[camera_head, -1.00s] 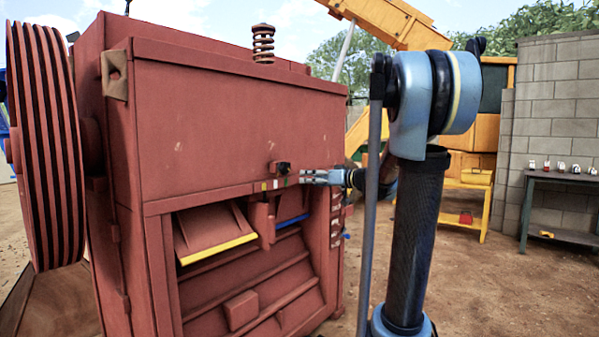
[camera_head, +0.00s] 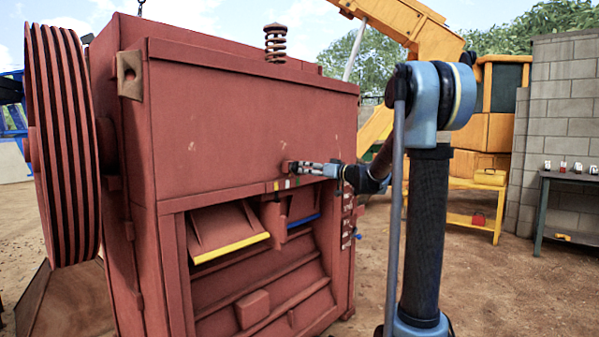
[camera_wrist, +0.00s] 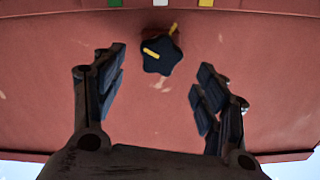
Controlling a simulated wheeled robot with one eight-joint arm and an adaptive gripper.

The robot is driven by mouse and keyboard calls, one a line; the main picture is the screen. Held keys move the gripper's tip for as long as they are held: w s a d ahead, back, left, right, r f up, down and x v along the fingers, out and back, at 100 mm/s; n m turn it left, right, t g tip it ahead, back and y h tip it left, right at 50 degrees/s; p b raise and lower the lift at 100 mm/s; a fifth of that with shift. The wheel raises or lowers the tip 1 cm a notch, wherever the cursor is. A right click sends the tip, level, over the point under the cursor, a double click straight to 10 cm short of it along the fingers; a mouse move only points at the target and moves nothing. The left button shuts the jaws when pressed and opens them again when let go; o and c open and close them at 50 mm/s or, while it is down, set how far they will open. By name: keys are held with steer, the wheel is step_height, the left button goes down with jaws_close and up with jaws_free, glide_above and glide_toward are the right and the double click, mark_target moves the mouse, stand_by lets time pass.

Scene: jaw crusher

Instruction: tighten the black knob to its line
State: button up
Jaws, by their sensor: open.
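The black knob (camera_wrist: 162,57) is star-shaped and sits on the red crusher's front face. It carries a yellow mark (camera_wrist: 150,53) on its left side. A second yellow mark (camera_wrist: 173,29) shows at the knob's upper right edge; the two marks point different ways. My gripper (camera_wrist: 159,78) is open, with one finger to the lower left and one to the lower right of the knob, apparently apart from it. In the head view my gripper (camera_head: 304,167) is in front of the knob and largely hides it.
The red crusher (camera_head: 240,100) fills the left and middle. Small green, white and yellow plates (camera_head: 277,186) line the face below the knob. A yellow-edged flap (camera_head: 230,248) and a blue-edged flap (camera_head: 303,220) sit lower. A coil spring (camera_head: 275,43) stands on top.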

mark_target(298, 167)
steer(key=x, duration=0.6)
steer(key=shift+w+a, duration=0.2)
steer(key=shift+a, duration=0.15)
steer(key=c, duration=1.1)
steer(key=shift+o, duration=0.2)
